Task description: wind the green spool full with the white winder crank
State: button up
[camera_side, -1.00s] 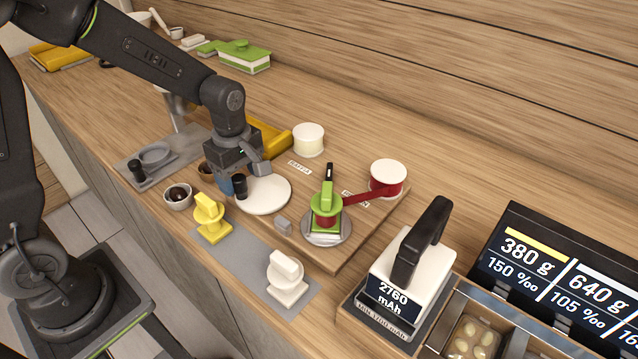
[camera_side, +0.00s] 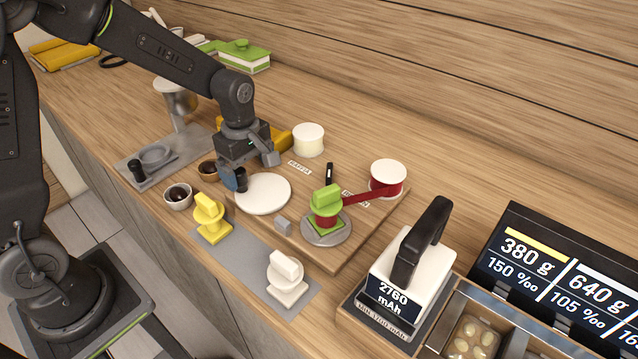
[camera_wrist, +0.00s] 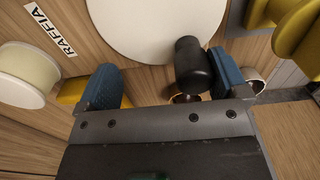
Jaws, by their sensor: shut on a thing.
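The white winder crank (camera_side: 266,194) is a flat round disc on the wooden board, with an upright black knob (camera_wrist: 194,62) at its rim. My gripper (camera_side: 240,178) is at the disc's left rim, shut on the knob. In the wrist view the knob lies against the right blue fingertip. The green spool (camera_side: 327,198) stands on a grey round turntable (camera_side: 326,236) to the right of the crank. Red ribbon (camera_side: 355,196) is wound around its middle and runs to a white-topped supply reel (camera_side: 388,168) at the right.
A white raffia reel (camera_side: 308,138) stands behind the crank. A yellow spool (camera_side: 209,212) and a white spool (camera_side: 286,274) stand on a grey mat in front. Small bowls (camera_side: 178,196) are left of my gripper.

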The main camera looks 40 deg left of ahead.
jog(key=shift+w+d+r, duration=0.1)
jog(key=shift+w+d, duration=0.1)
jog(key=shift+w, duration=0.45)
jog(key=c, duration=1.1)
jog(key=shift+w, duration=0.1)
jog(key=shift+c, duration=0.2)
jog(key=shift+w+d, duration=0.3)
jog(key=shift+w, duration=0.1)
